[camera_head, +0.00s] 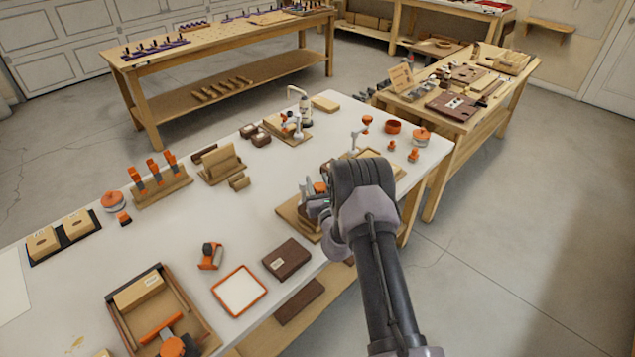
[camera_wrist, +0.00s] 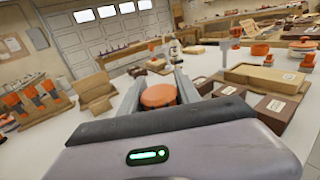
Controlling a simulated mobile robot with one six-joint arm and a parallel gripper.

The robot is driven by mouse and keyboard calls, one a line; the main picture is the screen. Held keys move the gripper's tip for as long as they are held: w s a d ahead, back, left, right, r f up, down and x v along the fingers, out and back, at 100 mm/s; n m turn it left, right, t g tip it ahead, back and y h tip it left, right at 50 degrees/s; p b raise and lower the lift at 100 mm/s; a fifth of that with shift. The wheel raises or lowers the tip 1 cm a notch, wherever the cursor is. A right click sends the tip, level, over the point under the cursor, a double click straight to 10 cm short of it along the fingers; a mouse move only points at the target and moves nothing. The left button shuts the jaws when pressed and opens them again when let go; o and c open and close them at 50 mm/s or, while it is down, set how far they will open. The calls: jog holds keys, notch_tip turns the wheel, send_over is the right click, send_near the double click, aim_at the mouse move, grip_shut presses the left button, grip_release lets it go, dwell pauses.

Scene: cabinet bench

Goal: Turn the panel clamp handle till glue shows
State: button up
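My gripper (camera_wrist: 158,88) is low over the bench, its two grey fingers on either side of a round orange knob (camera_wrist: 158,96). The knob fills most of the space between the fingers; whether they press on it is unclear. In the head view my gripper (camera_head: 318,198) is at a clamp fixture on a wooden board (camera_head: 292,219), largely hidden behind my wrist. A bit of orange (camera_head: 320,187) shows beside it. The panel edges and any glue are hidden. Similar fixtures with a grey arm stand behind, one with an orange knob (camera_head: 367,119).
The white bench (camera_head: 170,234) also holds a dark brown block (camera_head: 286,258), an orange-rimmed tray (camera_head: 239,290), a wooden tray (camera_head: 118,317) and a rack of orange-handled clamps (camera_head: 160,190). The left middle is fairly clear.

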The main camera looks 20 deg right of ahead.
jog(key=o, duration=0.4)
jog(key=shift+c, duration=0.2)
jog(key=p+v, duration=0.2)
jog(key=v, duration=1.5)
jog(key=shift+s, duration=0.25)
